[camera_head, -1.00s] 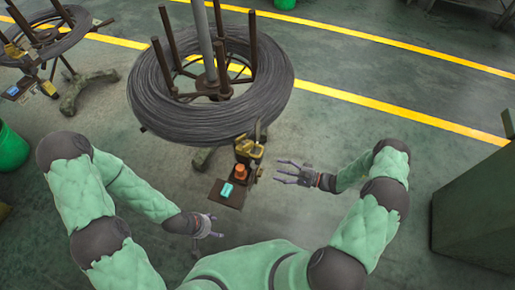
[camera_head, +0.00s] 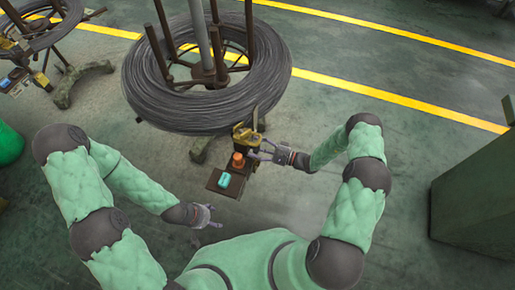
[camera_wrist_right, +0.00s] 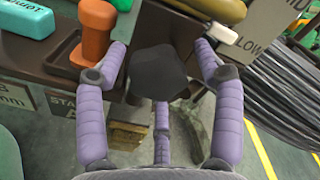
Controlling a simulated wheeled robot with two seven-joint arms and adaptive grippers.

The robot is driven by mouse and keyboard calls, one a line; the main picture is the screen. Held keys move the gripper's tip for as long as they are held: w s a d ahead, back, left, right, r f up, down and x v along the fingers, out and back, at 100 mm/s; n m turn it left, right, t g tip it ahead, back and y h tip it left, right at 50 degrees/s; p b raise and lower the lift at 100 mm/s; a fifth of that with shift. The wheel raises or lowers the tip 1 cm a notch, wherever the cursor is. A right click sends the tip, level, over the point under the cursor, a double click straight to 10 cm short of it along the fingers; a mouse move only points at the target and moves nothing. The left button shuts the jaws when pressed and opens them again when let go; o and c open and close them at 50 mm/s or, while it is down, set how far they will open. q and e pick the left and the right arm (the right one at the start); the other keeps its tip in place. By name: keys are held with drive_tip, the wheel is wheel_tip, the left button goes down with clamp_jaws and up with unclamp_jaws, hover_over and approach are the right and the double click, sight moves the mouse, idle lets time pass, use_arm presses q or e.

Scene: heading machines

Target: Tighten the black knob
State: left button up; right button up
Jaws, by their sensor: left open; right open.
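The black knob (camera_wrist_right: 158,75) is in the middle of the right wrist view, on the front of the machine's small control unit. I cannot make it out in the head view. My right gripper (camera_head: 259,150) is at the right side of this unit. In the right wrist view its open purple fingers (camera_wrist_right: 161,60) are around the knob, one on the left, one on the right and one below. I cannot tell whether they touch it. My left gripper (camera_head: 212,215) is open and empty, low and left of the unit.
An orange part (camera_wrist_right: 96,35) and a teal box (camera_wrist_right: 25,22) are left of the knob, on a dark plate (camera_head: 216,184). A white-tipped lever (camera_wrist_right: 222,33) is by the right finger. A wire coil (camera_head: 150,100) stands behind. A green cabinet (camera_head: 475,200) is at right.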

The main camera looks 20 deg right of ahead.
drive_tip(key=c, duration=1.1)
drive_tip(key=shift+w, duration=0.1)
